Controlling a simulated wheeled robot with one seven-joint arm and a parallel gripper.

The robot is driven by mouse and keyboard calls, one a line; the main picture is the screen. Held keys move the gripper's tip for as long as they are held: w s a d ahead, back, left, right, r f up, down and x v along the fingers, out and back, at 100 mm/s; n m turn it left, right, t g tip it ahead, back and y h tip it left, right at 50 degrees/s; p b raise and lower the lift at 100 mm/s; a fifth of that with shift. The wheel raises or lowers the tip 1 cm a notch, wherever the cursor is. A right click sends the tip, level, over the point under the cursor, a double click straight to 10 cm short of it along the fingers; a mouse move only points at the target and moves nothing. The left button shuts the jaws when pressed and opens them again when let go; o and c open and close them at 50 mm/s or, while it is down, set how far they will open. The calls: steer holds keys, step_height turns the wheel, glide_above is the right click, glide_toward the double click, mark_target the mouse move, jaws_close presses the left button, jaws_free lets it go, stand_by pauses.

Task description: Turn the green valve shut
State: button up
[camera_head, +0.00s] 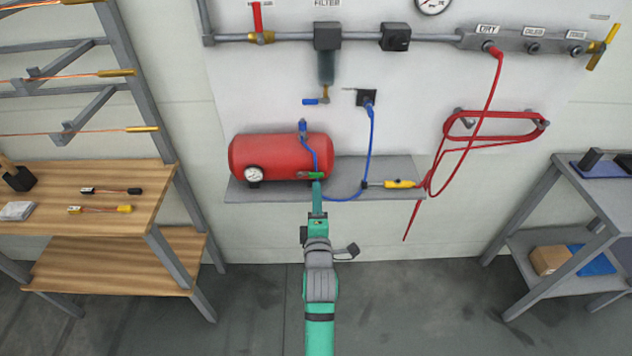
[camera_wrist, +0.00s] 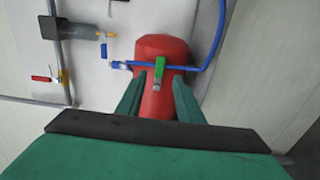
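The green valve handle (camera_head: 316,175) is at the lower right front of the red tank (camera_head: 275,157). In the wrist view, the handle (camera_wrist: 160,69) stands out in front of the tank (camera_wrist: 163,47), lying lengthwise along it. My gripper (camera_head: 317,186) reaches up to the valve from below in the head view and partly covers the area around it. In the wrist view, the two green fingers of my gripper (camera_wrist: 158,88) are apart, with the handle near the gap between their tips. Whether they touch it cannot be told.
The tank rests on a grey wall shelf (camera_head: 395,170). A blue hose (camera_head: 371,140) runs close by the valve. A yellow-handled tool (camera_head: 400,184) lies on the shelf at right, near a hanging red hose (camera_head: 490,95). Workbenches stand left and right; the floor between is clear.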

mark_target(316, 176)
steer(key=w, duration=0.6)
steer(key=shift+w, duration=0.3)
steer(key=shift+c, duration=0.7)
jaws_close()
